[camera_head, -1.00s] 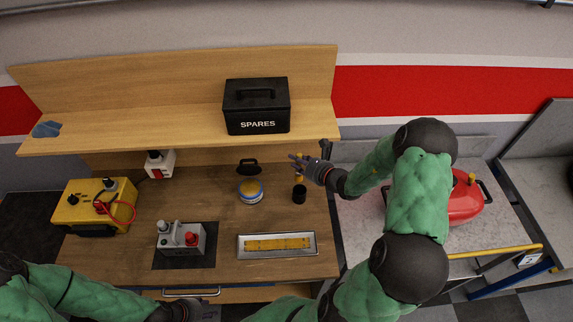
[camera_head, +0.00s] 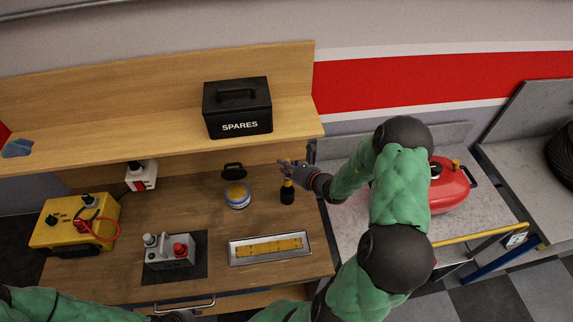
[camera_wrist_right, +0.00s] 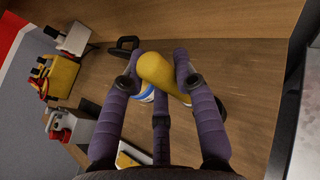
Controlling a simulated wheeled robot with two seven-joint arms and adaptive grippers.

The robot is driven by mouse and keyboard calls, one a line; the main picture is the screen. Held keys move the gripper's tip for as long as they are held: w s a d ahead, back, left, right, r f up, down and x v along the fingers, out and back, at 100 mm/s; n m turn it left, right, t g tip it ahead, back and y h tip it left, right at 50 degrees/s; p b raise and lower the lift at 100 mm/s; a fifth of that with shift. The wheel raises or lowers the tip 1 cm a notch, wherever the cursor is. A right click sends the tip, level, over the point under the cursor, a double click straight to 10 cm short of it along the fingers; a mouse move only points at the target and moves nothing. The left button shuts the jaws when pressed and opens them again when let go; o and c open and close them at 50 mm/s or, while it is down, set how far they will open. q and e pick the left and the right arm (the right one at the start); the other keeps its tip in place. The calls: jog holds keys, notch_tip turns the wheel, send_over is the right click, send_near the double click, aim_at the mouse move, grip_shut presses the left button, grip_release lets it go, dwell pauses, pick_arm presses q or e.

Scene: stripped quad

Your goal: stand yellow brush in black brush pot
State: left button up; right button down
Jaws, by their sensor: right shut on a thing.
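My right gripper (camera_head: 290,169) is shut on the yellow brush (camera_head: 288,182), near the right end of the wooden bench. The black brush pot (camera_head: 287,197) stands upright on the bench directly below. The brush's lower end meets the pot's top in the head view; I cannot tell how far inside it is. In the right wrist view, the yellow brush (camera_wrist_right: 158,70) lies between the fingertips, and a dark part of the pot (camera_wrist_right: 220,108) shows behind one finger. My left gripper (camera_head: 178,316) is only partly visible at the bottom edge.
A blue-and-white tin (camera_head: 237,195) stands left of the pot, with a black-handled thing (camera_head: 234,171) behind it. A metal tray (camera_head: 232,250) with a yellow strip lies in front. The SPARES box (camera_head: 238,127) sits on the shelf above. A red can (camera_head: 450,190) stands right.

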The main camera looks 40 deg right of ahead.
aim_at(289, 180)
jog(key=shift+f+b, duration=0.75)
jog(key=shift+f, duration=0.6)
jog(key=shift+f+b, duration=2.4)
jog(key=shift+f, duration=0.4)
jog(key=c, duration=0.9)
grip_release()
notch_tip(289, 180, up, 10)
jog(key=shift+r, duration=0.1)
